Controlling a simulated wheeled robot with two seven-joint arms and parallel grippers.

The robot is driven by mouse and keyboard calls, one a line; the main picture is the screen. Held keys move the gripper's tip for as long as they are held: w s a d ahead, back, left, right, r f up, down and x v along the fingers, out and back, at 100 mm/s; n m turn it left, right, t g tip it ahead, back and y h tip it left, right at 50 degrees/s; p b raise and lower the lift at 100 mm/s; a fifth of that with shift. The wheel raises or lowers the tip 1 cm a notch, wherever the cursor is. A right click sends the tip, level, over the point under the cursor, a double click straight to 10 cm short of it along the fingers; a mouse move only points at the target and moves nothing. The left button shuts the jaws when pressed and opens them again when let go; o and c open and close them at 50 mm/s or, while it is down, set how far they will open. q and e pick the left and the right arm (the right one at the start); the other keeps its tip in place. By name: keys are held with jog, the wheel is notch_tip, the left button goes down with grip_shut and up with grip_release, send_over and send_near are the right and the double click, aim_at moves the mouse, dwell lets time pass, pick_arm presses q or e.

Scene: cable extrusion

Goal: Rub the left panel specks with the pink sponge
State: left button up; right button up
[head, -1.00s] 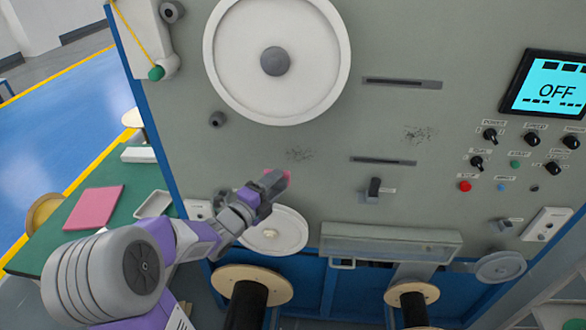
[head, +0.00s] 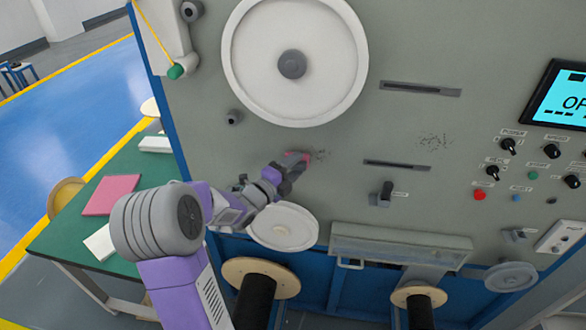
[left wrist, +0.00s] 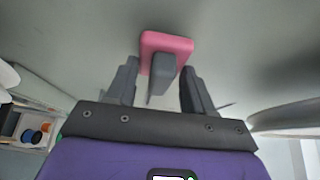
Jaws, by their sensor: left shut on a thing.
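The pink sponge (left wrist: 152,42) has a grey handle, held between the two fingers of my left gripper (left wrist: 160,82). In the head view the sponge (head: 306,161) shows as a small pink edge beyond my left gripper (head: 288,172), up at the grey panel. The left panel specks (head: 322,155), a dark smudge below the big white wheel, lie right at the sponge and are partly covered. The sponge looks to be on or very near the panel; contact cannot be told. A second speck patch (head: 434,141) lies further right. My right gripper is out of view.
A big white wheel (head: 265,95) is above, and a smaller white disc (head: 283,228) is just below my gripper. A slot (head: 397,165) and a black knob (head: 386,189) are to the right. A green table (head: 62,236) with a pink pad (head: 111,195) stands left.

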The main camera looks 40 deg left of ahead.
pick_arm(q)
jog(key=shift+w+a+b, duration=0.35)
jog(key=shift+w+a, duration=0.15)
jog(key=shift+w, duration=0.35)
dwell(0.7)
jog(key=shift+d, duration=0.1)
